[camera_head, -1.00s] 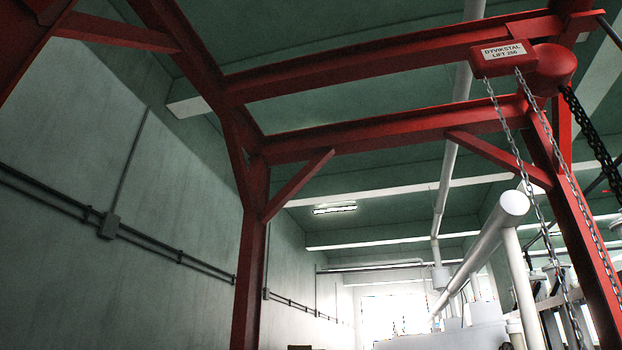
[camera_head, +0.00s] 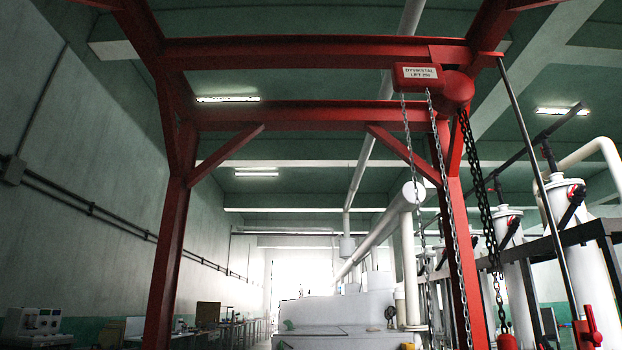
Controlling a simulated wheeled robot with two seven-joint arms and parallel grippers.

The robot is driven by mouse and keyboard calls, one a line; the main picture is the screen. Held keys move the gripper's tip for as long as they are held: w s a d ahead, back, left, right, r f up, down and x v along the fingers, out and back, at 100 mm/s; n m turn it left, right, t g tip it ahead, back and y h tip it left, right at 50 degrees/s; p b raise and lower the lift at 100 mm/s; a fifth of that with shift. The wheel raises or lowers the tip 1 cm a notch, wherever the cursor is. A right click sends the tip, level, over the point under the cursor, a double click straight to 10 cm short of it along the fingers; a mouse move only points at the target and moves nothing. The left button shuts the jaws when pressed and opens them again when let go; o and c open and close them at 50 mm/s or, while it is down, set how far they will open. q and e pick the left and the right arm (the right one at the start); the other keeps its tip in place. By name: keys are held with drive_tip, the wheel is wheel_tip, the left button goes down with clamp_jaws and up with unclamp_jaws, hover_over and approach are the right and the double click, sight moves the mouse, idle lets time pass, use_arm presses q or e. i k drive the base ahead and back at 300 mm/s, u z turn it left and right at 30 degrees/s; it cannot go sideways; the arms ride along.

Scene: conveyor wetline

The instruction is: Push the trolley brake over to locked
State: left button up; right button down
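The red hoist trolley (camera_head: 455,92), labelled "DYVIKSTAL LIFT 250" on a white plate, hangs at the red overhead beam right of centre. A long thin grey rod (camera_head: 535,175) runs from the beam end beside the trolley down to the lower right. A red handle-like part (camera_head: 588,328) shows at the rod's lower end, cut off by the picture's bottom. I cannot tell for sure that this is the trolley brake, nor its setting. Neither of my grippers shows in the head view.
A light chain (camera_head: 447,200) and a thicker dark chain (camera_head: 480,200) hang from the hoist. Red posts (camera_head: 167,260) stand left and right. White cylinders (camera_head: 565,235) with piping stand at the right. A bench (camera_head: 235,327) with equipment lines the left wall.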

sight(593, 336)
drive_tip(key=z, duration=1.15)
drive_tip(key=i, duration=2.15)
drive_tip(key=z, duration=0.5)
